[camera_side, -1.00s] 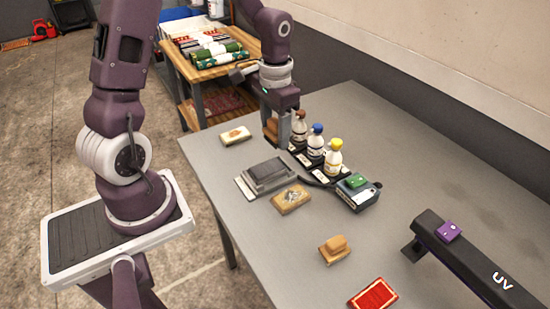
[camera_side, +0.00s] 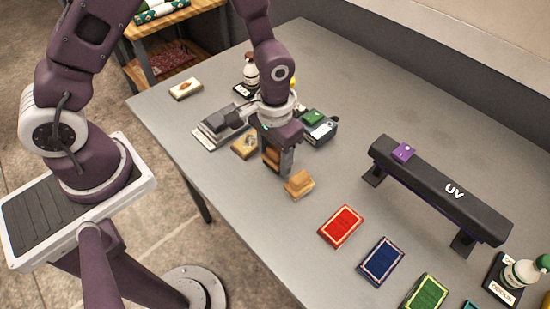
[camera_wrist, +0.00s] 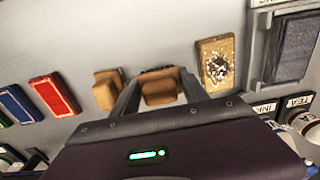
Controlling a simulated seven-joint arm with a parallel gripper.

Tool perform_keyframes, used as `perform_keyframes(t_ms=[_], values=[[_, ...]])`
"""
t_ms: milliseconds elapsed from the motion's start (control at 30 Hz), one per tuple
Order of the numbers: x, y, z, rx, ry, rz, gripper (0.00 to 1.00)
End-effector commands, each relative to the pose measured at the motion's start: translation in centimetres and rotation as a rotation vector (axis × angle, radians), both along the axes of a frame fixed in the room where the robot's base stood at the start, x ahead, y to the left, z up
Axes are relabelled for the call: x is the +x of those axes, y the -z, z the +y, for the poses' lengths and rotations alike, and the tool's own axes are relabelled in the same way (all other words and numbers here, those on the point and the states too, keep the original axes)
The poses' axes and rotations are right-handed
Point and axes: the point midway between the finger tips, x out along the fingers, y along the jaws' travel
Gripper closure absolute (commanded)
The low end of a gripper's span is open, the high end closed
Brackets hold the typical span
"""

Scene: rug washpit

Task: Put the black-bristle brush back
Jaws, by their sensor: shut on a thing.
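My gripper (camera_side: 275,165) is shut on a brush with a tan wooden back (camera_wrist: 160,92). A strip of dark bristles shows along its far edge in the wrist view, and the fingers stand on either side of it. In the side view the held brush (camera_side: 270,156) is partly hidden by the fingers, and I cannot tell how high it is above the table. A second brush (camera_side: 299,184) with a tan block lies on the table just right of my gripper. It shows left of the held brush in the wrist view (camera_wrist: 107,92); its bristles are hidden.
A tan patterned piece (camera_side: 245,146) and a grey pad device (camera_side: 222,125) lie left of my gripper. Red (camera_side: 341,226), blue (camera_side: 381,260) and green (camera_side: 426,294) rug samples lie nearer. A black UV bar (camera_side: 440,190) stands right. A bottle (camera_side: 251,72) stands behind.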

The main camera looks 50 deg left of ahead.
Motion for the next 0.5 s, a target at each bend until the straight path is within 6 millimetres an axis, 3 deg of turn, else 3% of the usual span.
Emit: perform_keyframes(t_ms=[100,433,467,500], values=[[0.01,1.24,0.01,0.0,-0.001,0.0,0.99],[0.04,1.55,0.02,0.0,-0.001,-0.001,0.99],[0.06,1.51,0.03,-0.001,-0.001,-0.002,0.42],[0.06,1.49,0.03,-0.001,-0.001,-0.002,0.34]])
